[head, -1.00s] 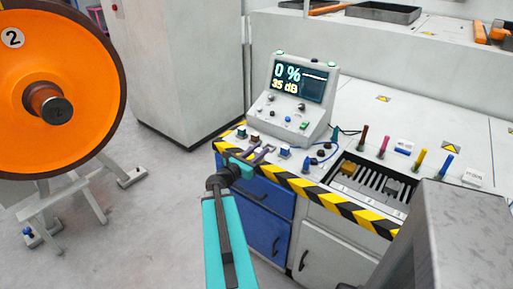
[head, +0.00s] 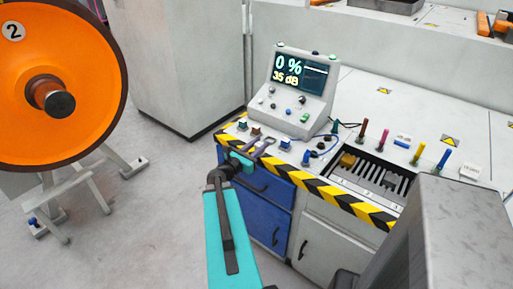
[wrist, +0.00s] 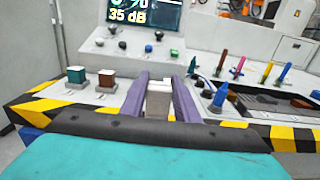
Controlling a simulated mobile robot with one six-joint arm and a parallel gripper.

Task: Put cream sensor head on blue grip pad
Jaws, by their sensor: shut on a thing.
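My gripper (wrist: 160,88), with two purple fingers, is shut on a small pale block, the cream sensor head (wrist: 159,103). In the head view my gripper (head: 267,145) is over the bench's front edge area, below the console. A small blue-topped block (head: 285,143), perhaps the blue grip pad, stands just right of the fingertips. In the wrist view the held block and fingers hide what is directly behind them. I cannot tell whether the held block touches the bench.
A teal-topped block (wrist: 77,75) and a brown-topped block (wrist: 107,79) stand left of my gripper. The console (head: 300,92) stands behind. A blue cone (wrist: 220,95) and a slotted recess (head: 370,180) lie right. An orange wheel (head: 50,60) stands at far left.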

